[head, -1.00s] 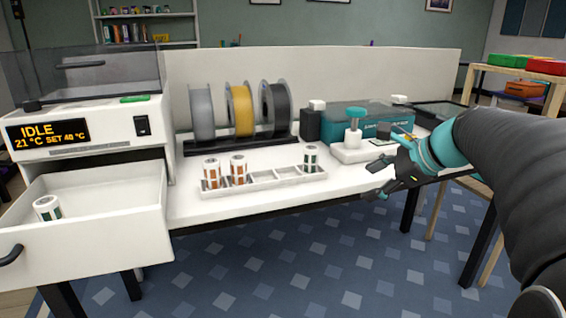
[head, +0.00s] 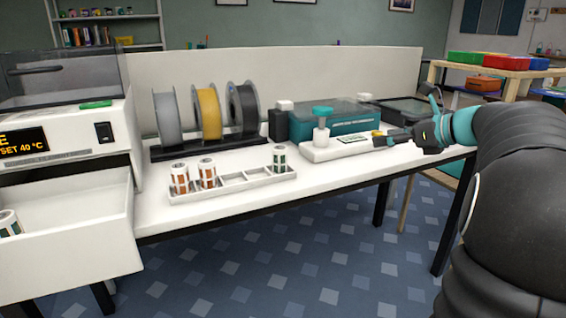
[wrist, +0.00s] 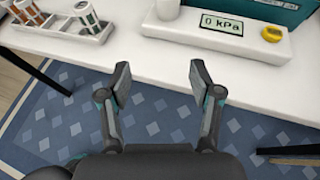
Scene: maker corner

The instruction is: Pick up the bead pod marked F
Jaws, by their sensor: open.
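In the head view, two orange-striped bead pods (head: 180,178) (head: 208,173) stand at the left of a white rack (head: 235,184). A green-striped pod (head: 279,158) stands near the rack's right end. Another green-striped pod (head: 9,223) is in the open drawer, cut off by the left edge. I cannot read a letter F on any pod. My gripper (head: 408,118) is open and empty, right of the rack near the gauge station. In the wrist view, my gripper (wrist: 160,78) points over the bench's front edge, with part of the rack (wrist: 62,32) at upper left.
The gauge station (wrist: 225,35) reads 0 kPa and has a yellow knob (wrist: 272,33). Behind it is a teal case (head: 345,115). Filament spools (head: 207,113) stand behind the rack. The open drawer (head: 70,255) juts out at left. Bare bench (head: 330,176) lies right of the rack.

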